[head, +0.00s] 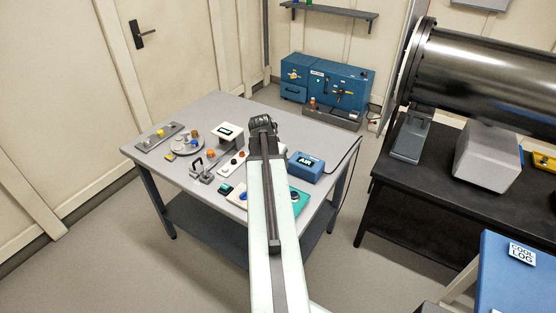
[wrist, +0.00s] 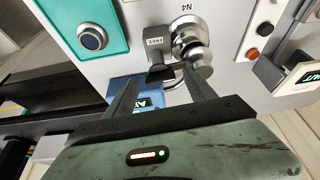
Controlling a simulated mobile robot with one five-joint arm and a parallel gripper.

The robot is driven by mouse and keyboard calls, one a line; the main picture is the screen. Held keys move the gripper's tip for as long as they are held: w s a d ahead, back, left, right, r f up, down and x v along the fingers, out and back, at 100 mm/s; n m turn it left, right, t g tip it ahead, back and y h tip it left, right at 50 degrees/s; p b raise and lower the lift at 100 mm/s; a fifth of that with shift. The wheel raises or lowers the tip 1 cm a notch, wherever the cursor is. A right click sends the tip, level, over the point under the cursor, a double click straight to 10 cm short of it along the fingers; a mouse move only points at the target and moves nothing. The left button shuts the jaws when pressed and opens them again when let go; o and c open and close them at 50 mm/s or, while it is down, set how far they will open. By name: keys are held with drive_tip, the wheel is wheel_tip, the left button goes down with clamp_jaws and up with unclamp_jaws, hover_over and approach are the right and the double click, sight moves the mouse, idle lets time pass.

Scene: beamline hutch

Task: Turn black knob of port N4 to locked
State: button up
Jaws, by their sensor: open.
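The N4 label (wrist: 185,8) shows upside down at the top of the wrist view. Below it is a round silver metal fitting (wrist: 190,42). Beside the fitting is a grey block (wrist: 154,43) with a small upside-down tag that seems to read FREE. A small black knob (wrist: 160,74) sticks out just below this block. My gripper (wrist: 161,77) is open, with one finger on each side of the black knob. I cannot tell whether either finger touches it. In the head view, my gripper (head: 263,124) is over the grey table and my arm hides the port.
A blue AIR box (head: 305,167) stands right of my arm on the grey table (head: 225,108). A teal panel with a round dark button (wrist: 92,37) is left of the port in the wrist view. Several small devices crowd the table's left half.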

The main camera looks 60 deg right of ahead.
drive_tip(key=p+v, duration=0.7)
drive_tip(key=shift+a+r, duration=0.25)
drive_tip(key=shift+r, duration=0.1)
drive_tip(key=w+a+n+t, duration=0.1)
drive_tip(key=w+a+n, duration=0.2)
drive_tip(key=w+a, duration=1.05)
drive_tip(key=w+a+f+n+y+b, duration=0.1)
drive_tip(key=w+a+n, duration=0.25)
drive_tip(key=a, duration=0.65)
drive_tip(key=w+a+f+n+y+b, duration=0.15)
drive_tip(key=w+a, duration=0.25)
drive_tip(key=a, duration=0.6)
drive_tip(key=s+a+n+y, duration=0.1)
drive_tip(key=a+n, duration=0.3)
drive_tip(key=a, duration=0.6)
drive_tip(key=s+a+f+n+g+y, duration=0.1)
drive_tip(key=s+a+n, duration=0.3)
drive_tip(key=a, duration=0.6)
drive_tip(key=shift+f+n, duration=0.25)
drive_tip(key=shift+n, duration=0.35)
